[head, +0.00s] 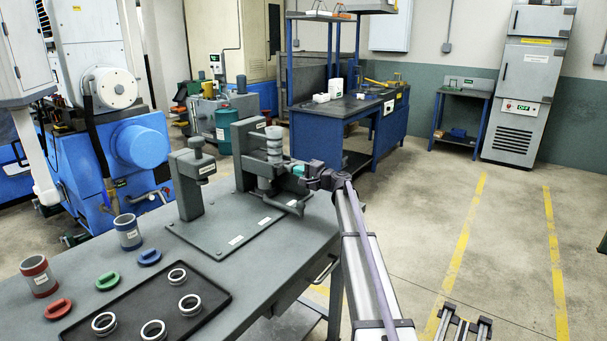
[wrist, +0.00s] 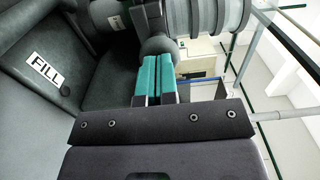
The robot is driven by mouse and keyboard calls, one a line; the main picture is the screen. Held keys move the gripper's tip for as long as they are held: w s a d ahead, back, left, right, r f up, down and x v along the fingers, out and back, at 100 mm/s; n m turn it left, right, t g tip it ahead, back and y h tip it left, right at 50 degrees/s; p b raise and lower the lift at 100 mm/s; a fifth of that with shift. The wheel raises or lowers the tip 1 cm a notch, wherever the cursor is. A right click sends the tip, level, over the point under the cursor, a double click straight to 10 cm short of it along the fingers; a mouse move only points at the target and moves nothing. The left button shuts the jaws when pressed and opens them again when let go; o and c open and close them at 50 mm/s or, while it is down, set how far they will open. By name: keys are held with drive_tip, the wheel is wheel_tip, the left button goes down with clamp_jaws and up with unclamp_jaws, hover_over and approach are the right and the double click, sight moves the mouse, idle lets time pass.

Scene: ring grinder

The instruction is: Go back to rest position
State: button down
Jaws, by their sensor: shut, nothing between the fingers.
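My gripper (head: 296,170) is at the grey bench fixture (head: 245,162), just right of a pale ribbed cylinder (head: 274,142) mounted there. In the wrist view my gripper (wrist: 157,78) shows two teal fingertips close together with nothing between them. They point at a dark rounded part (wrist: 157,46) below the ribbed cylinder (wrist: 205,15); I cannot tell whether they touch it. My arm reaches in from the lower right in the head view.
The grey bench (head: 120,231) carries a dark tray (head: 215,297) with several rings, red and blue banded cups, and red, green and blue plugs. A second grey post (head: 190,185) stands left of the fixture. Open floor (head: 410,225) lies to the right.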

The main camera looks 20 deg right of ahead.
drive_tip(key=shift+a, duration=0.1)
idle(0.7)
drive_tip(key=v, duration=0.7)
idle(0.4)
drive_tip(key=shift+s, duration=0.1)
drive_tip(key=shift+v, duration=2.45)
drive_tip(key=shift+x, duration=2.45)
